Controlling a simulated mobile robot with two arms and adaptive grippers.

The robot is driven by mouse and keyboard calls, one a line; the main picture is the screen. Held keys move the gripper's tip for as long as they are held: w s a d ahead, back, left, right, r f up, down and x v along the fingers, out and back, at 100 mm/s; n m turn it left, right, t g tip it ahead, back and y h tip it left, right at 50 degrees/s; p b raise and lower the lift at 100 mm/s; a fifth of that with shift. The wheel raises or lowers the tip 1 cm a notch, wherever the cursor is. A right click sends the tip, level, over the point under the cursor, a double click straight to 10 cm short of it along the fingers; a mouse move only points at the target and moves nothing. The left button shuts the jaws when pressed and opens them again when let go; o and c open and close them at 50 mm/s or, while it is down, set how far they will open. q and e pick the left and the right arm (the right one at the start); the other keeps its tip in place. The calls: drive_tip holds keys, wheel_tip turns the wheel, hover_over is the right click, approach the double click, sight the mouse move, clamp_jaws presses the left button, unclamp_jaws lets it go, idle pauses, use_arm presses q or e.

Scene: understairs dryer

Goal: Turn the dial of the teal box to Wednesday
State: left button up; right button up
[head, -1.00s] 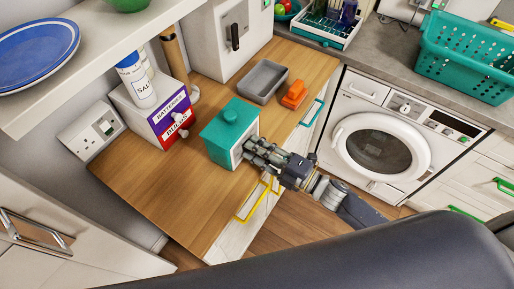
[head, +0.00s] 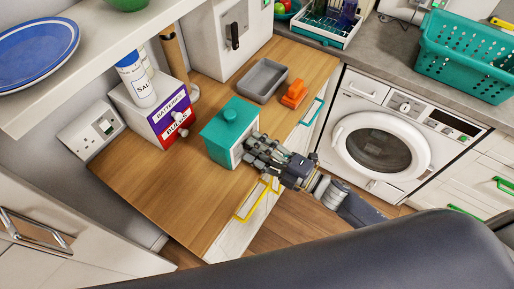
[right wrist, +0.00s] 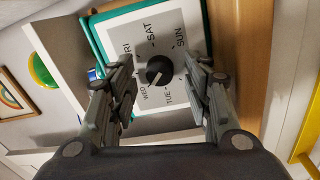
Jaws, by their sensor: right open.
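The teal box (head: 229,131) stands on the wooden worktop, its pale dial face turned toward my right gripper. In the right wrist view the white face (right wrist: 150,38) carries day names. SAT, SUN, TUE and WED are readable; others are partly hidden by my fingers. The black dial (right wrist: 160,70) is in the middle, and a pale mark on it seems to point lower left, toward WED. My right gripper (right wrist: 162,78) is open, one finger on each side of the dial, with gaps visible. It also shows in the head view (head: 262,152). My left gripper is out of view.
A grey tray (head: 263,80) and an orange object (head: 294,94) lie behind the box. A purple and red box (head: 173,124) stands to its left. A yellow handle (head: 250,205) sits below the worktop edge. The front-left worktop is clear.

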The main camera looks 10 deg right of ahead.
drive_tip(key=v, duration=1.1)
drive_tip(key=shift+s+d, duration=0.25)
drive_tip(key=shift+s, duration=0.05)
drive_tip(key=shift+f, duration=0.15)
